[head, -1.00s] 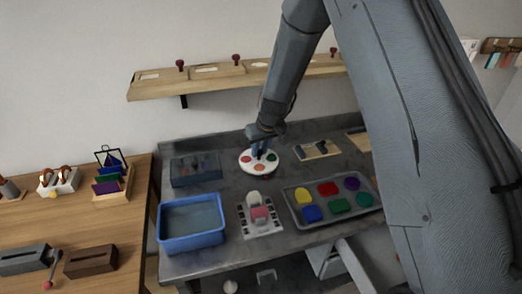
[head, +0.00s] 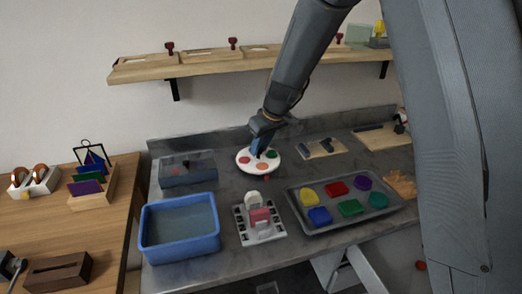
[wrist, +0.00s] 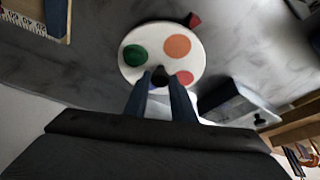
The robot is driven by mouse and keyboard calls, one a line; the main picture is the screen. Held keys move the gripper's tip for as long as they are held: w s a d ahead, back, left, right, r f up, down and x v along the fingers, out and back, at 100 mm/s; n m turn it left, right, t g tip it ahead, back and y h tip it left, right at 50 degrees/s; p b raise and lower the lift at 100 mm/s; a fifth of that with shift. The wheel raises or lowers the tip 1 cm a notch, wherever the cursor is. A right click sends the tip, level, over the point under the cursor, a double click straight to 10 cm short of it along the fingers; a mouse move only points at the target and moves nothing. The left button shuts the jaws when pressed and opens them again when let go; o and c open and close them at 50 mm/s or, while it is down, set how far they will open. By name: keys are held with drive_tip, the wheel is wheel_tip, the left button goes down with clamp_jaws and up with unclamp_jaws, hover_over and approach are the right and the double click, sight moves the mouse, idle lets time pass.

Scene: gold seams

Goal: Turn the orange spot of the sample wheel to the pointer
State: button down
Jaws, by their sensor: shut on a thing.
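The sample wheel (head: 243,164) is a white disc on the grey bench, with coloured spots around a centre knob. In the wrist view, its orange spot (wrist: 177,47) is at the upper right, the green spot (wrist: 134,55) at left and a red spot (wrist: 184,78) at lower right. The small red pointer (wrist: 193,19) sits just outside the rim, beside the orange spot and roughly in line with it; exact alignment is hard to tell. My gripper (wrist: 160,80) is shut on the dark knob (wrist: 160,74) at the wheel's centre. My fingers hide the wheel's near side.
A grey box (head: 188,172) stands left of the wheel, a blue tub (head: 180,250) at front left. A white rack (head: 246,233) and a tray of coloured pieces (head: 293,196) are in front. A wooden shelf (head: 200,68) hangs on the wall behind.

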drive_tip(key=shift+w, duration=0.1)
drive_tip(key=c, duration=1.5)
unclamp_jaws()
drive_tip(key=shift+b+v, duration=0.45)
drive_tip(key=shift+v, duration=3.5)
drive_tip(key=s+d+f+m+g+h, duration=0.1)
drive_tip(key=s+d+m, duration=0.1)
drive_tip(key=s+d, duration=0.3)
drive_tip(key=s+d+f+m+g+h, duration=0.1)
drive_tip(key=s+d, duration=0.5)
drive_tip(key=s, duration=0.8)
drive_tip(key=s+d+f+m+g, duration=0.1)
drive_tip(key=s+d+f+m, duration=0.2)
drive_tip(key=s+d, duration=0.3)
drive_tip(key=shift+s+d+m+h, duration=0.1)
drive_tip(key=shift+s+m+h, duration=0.3)
drive_tip(key=shift+s+m, duration=0.9)
